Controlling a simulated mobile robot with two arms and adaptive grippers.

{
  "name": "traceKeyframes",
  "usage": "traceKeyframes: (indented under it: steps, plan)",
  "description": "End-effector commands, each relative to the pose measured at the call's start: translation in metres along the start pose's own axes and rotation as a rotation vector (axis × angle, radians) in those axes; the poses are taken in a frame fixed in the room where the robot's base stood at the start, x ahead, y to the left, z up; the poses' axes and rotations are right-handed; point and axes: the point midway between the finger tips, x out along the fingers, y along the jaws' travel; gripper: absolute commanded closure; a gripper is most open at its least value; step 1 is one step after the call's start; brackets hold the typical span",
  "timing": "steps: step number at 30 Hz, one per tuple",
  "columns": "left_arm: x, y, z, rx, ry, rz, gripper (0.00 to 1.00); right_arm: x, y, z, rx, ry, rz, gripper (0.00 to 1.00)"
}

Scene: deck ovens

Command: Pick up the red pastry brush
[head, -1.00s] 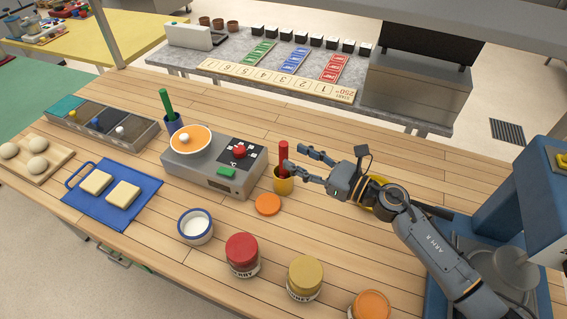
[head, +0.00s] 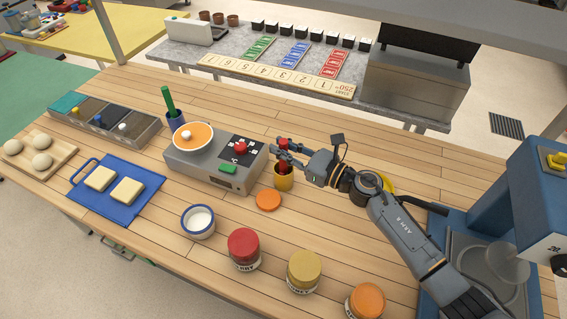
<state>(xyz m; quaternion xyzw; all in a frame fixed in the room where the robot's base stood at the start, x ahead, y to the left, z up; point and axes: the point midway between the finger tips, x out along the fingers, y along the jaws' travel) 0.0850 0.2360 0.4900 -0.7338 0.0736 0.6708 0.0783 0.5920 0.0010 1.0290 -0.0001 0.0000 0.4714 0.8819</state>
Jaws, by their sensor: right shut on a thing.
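My left gripper is not in view.
An orange lid (head: 268,200) lies in front of the cup. Jars with red (head: 243,245), yellow and orange lids line the front. A blue mixer (head: 520,190) stands at the right.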

Motion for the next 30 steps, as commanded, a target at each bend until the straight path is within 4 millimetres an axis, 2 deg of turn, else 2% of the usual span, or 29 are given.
traceKeyframes:
  steps: [6,10,21,25,30]
  plan:
    - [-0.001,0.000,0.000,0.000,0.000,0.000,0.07,0.000,0.000,0.000,0.000,0.000,0.000,1.00]
    - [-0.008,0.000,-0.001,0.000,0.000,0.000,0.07,0.000,0.000,0.009,-0.001,0.000,0.000,1.00]
    - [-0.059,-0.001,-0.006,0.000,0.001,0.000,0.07,0.000,0.000,0.074,-0.002,0.000,0.000,1.00]
    - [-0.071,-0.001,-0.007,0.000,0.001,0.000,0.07,0.000,0.000,0.090,-0.002,0.000,0.000,1.00]
    - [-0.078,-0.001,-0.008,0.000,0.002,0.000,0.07,0.000,0.000,0.100,0.000,0.000,0.000,1.00]
